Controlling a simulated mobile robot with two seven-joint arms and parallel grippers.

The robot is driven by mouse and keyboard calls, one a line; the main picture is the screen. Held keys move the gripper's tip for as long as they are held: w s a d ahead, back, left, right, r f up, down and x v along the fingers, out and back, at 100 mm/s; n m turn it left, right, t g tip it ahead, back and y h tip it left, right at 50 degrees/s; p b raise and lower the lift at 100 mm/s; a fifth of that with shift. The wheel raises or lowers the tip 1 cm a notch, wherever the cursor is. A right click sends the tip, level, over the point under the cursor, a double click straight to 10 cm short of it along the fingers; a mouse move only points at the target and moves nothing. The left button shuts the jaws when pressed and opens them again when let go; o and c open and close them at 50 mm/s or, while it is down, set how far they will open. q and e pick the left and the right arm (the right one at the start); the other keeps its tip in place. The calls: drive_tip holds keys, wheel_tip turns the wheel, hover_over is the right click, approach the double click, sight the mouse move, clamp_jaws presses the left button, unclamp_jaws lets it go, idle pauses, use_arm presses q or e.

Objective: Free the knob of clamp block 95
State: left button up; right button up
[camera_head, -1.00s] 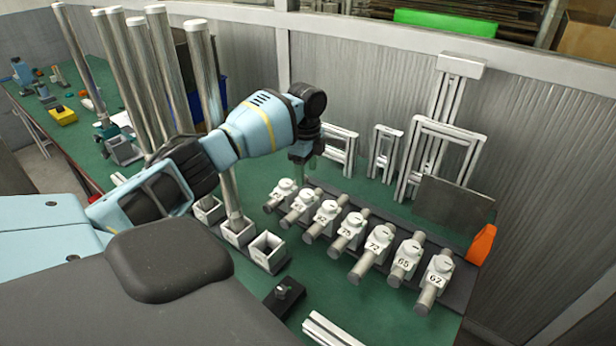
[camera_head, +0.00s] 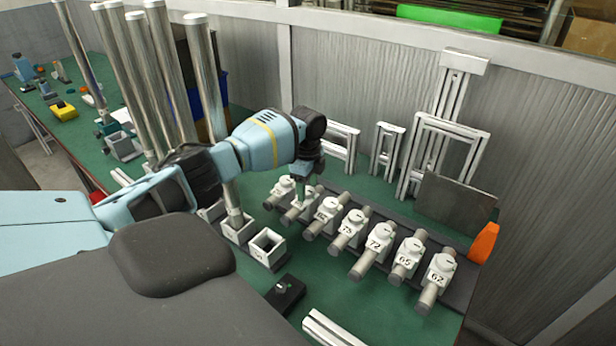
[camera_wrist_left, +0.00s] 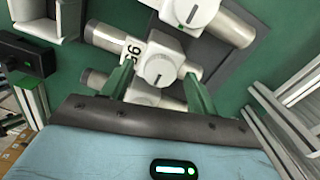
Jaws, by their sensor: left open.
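Clamp block 95 (camera_wrist_left: 131,49) is white, with its number plate tilted in the left wrist view, and a grey metal rod passes through it. Its round white knob (camera_wrist_left: 160,71) carries a short dark mark. My left gripper (camera_wrist_left: 159,76) is open, with one green finger on each side of the knob; I cannot tell whether they touch it. In the head view my left gripper (camera_head: 303,190) points down over the second block from the left (camera_head: 292,215), partly hiding it.
Neighbouring clamp blocks stand close on both sides; block 62 (camera_head: 439,270) ends the row at the right. Square sockets (camera_head: 267,250), a small black box (camera_head: 285,294) and aluminium frames (camera_head: 440,160) surround the row. Tall metal tubes (camera_head: 150,90) stand at the left.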

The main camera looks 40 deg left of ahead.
use_arm(q)
drive_tip(key=shift+f, duration=0.15)
drive_tip(key=shift+c, duration=0.2)
drive_tip(key=c, duration=0.9)
drive_tip(key=shift+c, duration=0.2)
